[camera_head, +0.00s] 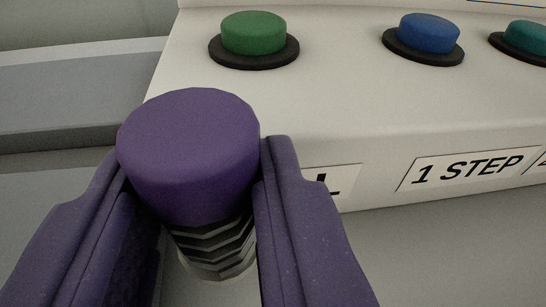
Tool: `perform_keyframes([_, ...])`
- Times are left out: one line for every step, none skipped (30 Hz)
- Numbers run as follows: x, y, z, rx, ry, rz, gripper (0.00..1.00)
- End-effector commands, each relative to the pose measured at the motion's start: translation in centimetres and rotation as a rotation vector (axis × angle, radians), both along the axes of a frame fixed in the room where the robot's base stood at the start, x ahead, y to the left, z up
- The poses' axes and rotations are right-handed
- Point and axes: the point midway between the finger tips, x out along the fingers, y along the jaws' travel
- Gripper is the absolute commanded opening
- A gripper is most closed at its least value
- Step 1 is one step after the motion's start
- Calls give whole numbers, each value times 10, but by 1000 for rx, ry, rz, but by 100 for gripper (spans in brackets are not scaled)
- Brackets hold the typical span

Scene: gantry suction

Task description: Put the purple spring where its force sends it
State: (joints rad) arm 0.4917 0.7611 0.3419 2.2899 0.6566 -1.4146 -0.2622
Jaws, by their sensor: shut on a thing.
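The purple spring (190,155) has a wide purple cap on top and dark and light zigzag coils below. It is in the lower left middle of the view. My gripper (200,190) has two purple fingers, one on each side of the cap, and is shut on it. The coils show below the cap between the fingers. A pale round edge shows at the foot of the coils; I cannot tell whether the spring rests on it. The lower left part of the spring is hidden by my left finger.
A white sloped panel (330,120) stands just behind. It bears a green button (253,33), a blue button (428,33) and a teal button (527,37). A "1 STEP" label (468,169) is on its front; another label (335,187) is partly hidden by my right finger. Grey surface lies left.

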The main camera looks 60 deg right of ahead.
Motion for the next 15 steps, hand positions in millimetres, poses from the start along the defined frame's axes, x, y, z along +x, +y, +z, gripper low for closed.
perform_keyframes([0,-3,0,1,-1,-1,3])
perform_keyframes([1,-6,-1,0,0,-2,3])
perform_keyframes([1,-10,-1,0,0,-3,3])
perform_keyframes([2,-12,-5,1,0,-1,3])
perform_keyframes([2,-11,-12,2,2,-1,3])
perform_keyframes([1,-11,-21,3,2,-2,3])
perform_keyframes([1,-11,-27,4,2,-3,3])
perform_keyframes([1,-11,-32,4,1,-2,3])
perform_keyframes([2,-11,-36,2,0,-3,3])
perform_keyframes([2,-10,-38,2,-1,-2,3])
perform_keyframes([2,-10,-38,2,-1,-2,3])
perform_keyframes([2,-10,-37,1,-1,-1,3])
perform_keyframes([2,-10,-36,0,-2,-1,3])
perform_keyframes([2,-10,-35,0,-2,-1,3])
perform_keyframes([2,-10,-35,0,-2,-1,3])
